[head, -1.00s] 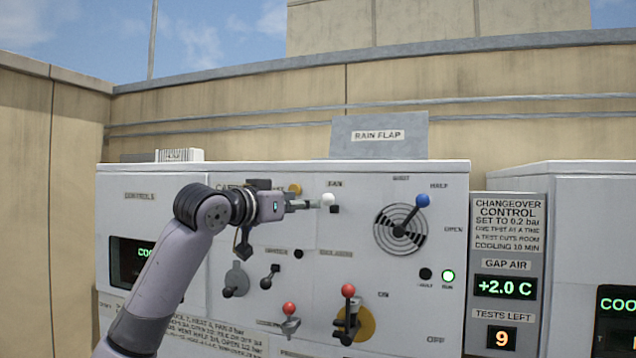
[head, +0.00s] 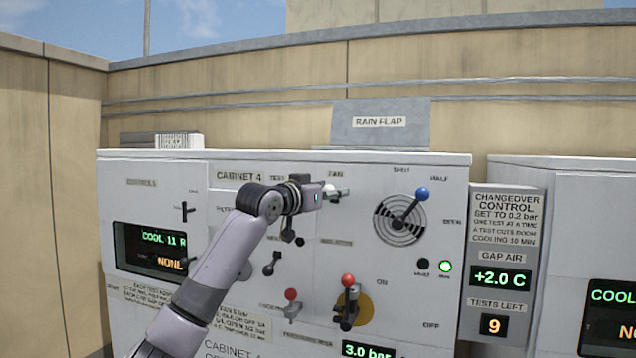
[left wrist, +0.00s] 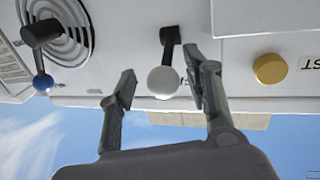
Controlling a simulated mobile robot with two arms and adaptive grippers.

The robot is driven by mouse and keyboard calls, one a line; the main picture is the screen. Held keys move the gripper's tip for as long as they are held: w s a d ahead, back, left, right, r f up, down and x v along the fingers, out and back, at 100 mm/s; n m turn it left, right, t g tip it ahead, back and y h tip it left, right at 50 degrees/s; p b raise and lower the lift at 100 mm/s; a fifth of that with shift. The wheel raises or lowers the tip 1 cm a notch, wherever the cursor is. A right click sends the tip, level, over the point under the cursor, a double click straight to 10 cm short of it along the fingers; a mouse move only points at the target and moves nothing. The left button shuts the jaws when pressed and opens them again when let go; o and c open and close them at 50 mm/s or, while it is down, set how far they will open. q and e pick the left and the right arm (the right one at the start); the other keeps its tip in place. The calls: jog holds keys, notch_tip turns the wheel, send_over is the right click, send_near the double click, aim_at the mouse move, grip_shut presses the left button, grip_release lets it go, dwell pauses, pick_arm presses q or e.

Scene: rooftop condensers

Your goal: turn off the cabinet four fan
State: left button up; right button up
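Cabinet 4 (head: 239,178) is a white panel with a FAN label (head: 336,174) near its top edge. Below the label is the fan lever's white ball knob (head: 329,190), partly hidden by my gripper. In the left wrist view, which is upside down, the white knob (left wrist: 163,82) sits on a short dark lever (left wrist: 171,42). My left gripper (head: 338,192) is at the knob. In the left wrist view its fingers (left wrist: 161,84) are open, one on each side of the knob, with a visible gap at the left finger. My right gripper is not in view.
Right of the fan lever is a blue-knobbed lever (head: 422,194) over a round vent. A yellow button (left wrist: 270,68) is close by. The changeover control panel (head: 500,255) stands at the right.

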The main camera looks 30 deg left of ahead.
pick_arm(q)
jog(key=shift+f, duration=0.1)
grip_shut()
dwell(0.6)
